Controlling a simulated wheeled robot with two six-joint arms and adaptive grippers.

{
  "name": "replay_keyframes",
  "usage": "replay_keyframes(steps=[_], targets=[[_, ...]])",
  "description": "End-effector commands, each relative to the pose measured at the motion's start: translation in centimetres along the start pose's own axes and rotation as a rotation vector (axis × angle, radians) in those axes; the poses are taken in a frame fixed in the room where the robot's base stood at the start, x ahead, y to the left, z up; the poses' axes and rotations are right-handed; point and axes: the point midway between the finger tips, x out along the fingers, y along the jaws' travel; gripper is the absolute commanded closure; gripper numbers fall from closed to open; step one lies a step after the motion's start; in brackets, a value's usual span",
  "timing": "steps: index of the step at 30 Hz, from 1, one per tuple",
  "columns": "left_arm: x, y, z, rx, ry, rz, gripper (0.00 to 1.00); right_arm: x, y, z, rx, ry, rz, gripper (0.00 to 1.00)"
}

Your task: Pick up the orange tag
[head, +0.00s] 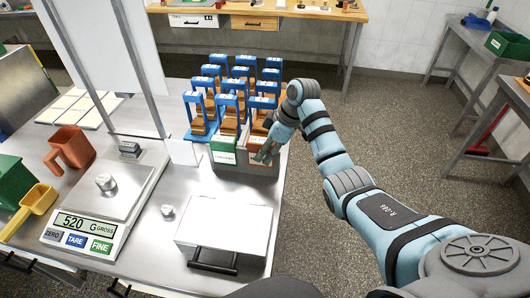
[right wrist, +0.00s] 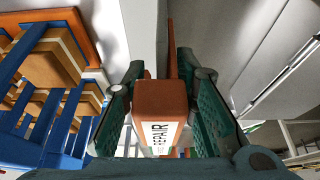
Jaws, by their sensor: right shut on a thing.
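The orange tag (right wrist: 160,98), a block with a white label reading REPAIR, sits between the two fingers of my right gripper (right wrist: 163,112) in the right wrist view. The fingers are shut on its sides. In the head view my right gripper (head: 265,152) is low over the right part of a grey box (head: 247,168) and mostly hides the tag there. A green-and-white tag (head: 224,148) stands in the box just left of the gripper. I cannot tell whether the orange tag still touches the box. My left gripper is not in view.
Several blue stands with brown blocks (head: 200,120) crowd the table behind the box. A scale (head: 105,195) reading 520, a brown pitcher (head: 69,148), a yellow scoop (head: 35,203) and a white-topped box (head: 225,228) stand left and in front. The table's right edge is close to the gripper.

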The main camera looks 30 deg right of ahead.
Motion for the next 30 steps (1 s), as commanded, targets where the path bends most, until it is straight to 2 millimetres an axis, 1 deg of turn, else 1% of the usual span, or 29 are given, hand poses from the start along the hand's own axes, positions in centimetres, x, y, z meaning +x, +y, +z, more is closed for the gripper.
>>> replay_keyframes(steps=[5,8,9,11,12,15,16,18,21,25,30], targets=[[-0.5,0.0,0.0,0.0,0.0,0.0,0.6,-3.5,0.1,-1.5,-0.002,0.003,0.004,1.0],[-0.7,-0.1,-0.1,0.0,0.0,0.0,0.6,-6.2,0.2,-2.7,-0.003,0.005,0.005,1.0],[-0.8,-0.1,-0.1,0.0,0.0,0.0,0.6,-7.5,0.1,-3.2,-0.003,0.004,0.005,1.0],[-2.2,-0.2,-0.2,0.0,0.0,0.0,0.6,-9.9,0.1,-4.2,-0.001,0.003,0.003,1.0],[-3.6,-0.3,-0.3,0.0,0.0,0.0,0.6,-11.4,0.1,-4.7,0.0,0.001,0.001,1.0],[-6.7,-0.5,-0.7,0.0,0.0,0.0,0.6,-14.2,0.1,-5.9,0.0,0.001,0.0,1.0],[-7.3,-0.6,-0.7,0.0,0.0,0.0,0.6,-14.8,0.1,-6.1,0.0,0.001,0.0,1.0],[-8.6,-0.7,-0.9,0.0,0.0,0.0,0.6,-16.0,0.1,-6.6,0.0,0.001,0.0,1.0],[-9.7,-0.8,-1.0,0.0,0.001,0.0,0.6,-17.1,0.2,-7.1,0.0,0.002,0.0,1.0],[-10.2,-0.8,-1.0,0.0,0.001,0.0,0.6,-17.6,0.2,-7.3,0.0,0.003,0.0,1.0],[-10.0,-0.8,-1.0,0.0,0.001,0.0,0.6,-17.5,0.2,-7.3,0.0,0.003,0.0,1.0]])
